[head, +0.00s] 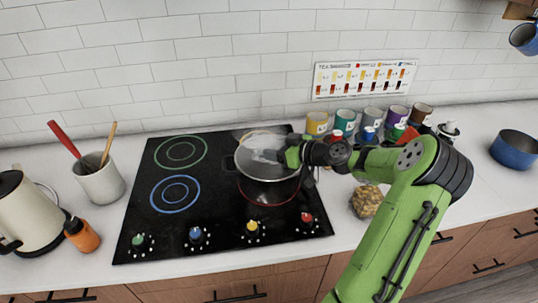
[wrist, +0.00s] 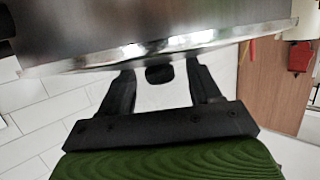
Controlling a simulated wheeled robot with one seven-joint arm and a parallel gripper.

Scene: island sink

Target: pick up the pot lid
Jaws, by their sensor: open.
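The pot (head: 268,190) stands on the black cooktop, with the pale grey pot lid (head: 257,141) over its top. My gripper (head: 272,156) reaches in from the right, low over the lid. In the wrist view my gripper (wrist: 161,71) is open, one finger on each side of a small dark knob-like piece (wrist: 159,74). It looks like the lid's knob, between the fingertips; contact cannot be told. A shiny metal rim (wrist: 170,45) runs across the top of the wrist view, just past the fingertips. My gripper hides part of the lid in the head view.
Several coloured mugs (head: 317,123) stand behind and right of the cooktop. A jar (head: 367,201) sits by my arm. A blue pot (head: 515,149) is at far right. A utensil crock (head: 101,180), orange bottle (head: 82,235) and kettle (head: 25,212) stand left. The cooktop's left side is clear.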

